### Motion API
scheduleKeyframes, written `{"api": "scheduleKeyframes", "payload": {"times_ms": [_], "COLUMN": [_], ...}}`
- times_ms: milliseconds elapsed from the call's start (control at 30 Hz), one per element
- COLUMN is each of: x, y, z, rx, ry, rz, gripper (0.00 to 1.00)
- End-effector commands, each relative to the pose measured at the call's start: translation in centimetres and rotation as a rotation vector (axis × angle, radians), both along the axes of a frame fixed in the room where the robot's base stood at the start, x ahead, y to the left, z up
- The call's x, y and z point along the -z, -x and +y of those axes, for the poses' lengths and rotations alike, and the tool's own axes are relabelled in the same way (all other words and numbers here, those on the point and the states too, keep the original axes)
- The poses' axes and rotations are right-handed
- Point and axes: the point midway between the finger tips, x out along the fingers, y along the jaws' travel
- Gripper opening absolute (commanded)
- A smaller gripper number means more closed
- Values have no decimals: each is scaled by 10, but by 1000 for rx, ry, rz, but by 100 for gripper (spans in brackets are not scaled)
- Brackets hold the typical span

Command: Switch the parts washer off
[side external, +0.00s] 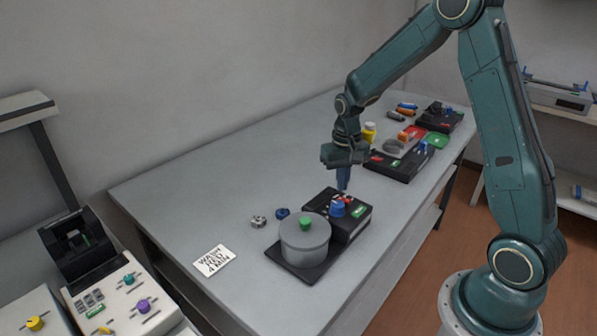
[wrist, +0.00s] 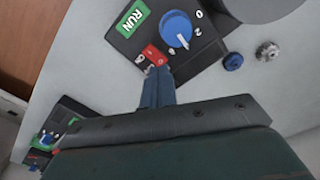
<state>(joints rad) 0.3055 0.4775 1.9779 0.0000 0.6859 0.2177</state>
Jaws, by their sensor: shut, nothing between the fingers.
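The parts washer (side external: 345,232) is a black box with a grey lidded pot (side external: 304,243) in front of it on a dark base. Its top bears a blue dial knob (wrist: 176,28) with numbers around it, a green RUN label (wrist: 133,18) and a red rocker switch (wrist: 154,55). The knob also shows in the side view (side external: 337,208). My gripper (side external: 343,187) is shut and empty, pointing down over the box's far edge. In the wrist view its fingertips (wrist: 157,72) are right beside the red switch; I cannot tell whether they touch it.
A card reading "WASH HALF 4 MIN" (side external: 213,261) lies on the grey bench (side external: 180,205). A metal part (side external: 258,222) and a blue part (side external: 282,213) lie left of the washer. Other black devices (side external: 402,162) and small items stand farther along the bench.

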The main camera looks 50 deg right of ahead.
Motion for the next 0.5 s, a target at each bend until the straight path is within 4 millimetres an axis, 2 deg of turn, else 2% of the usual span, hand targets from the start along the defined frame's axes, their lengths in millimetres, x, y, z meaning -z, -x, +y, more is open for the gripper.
{"api": "scheduleKeyframes", "payload": {"times_ms": [500], "x": [-30], "y": [0], "z": [0], "rx": [0], "ry": [1], "rz": [-2], "gripper": [0]}}
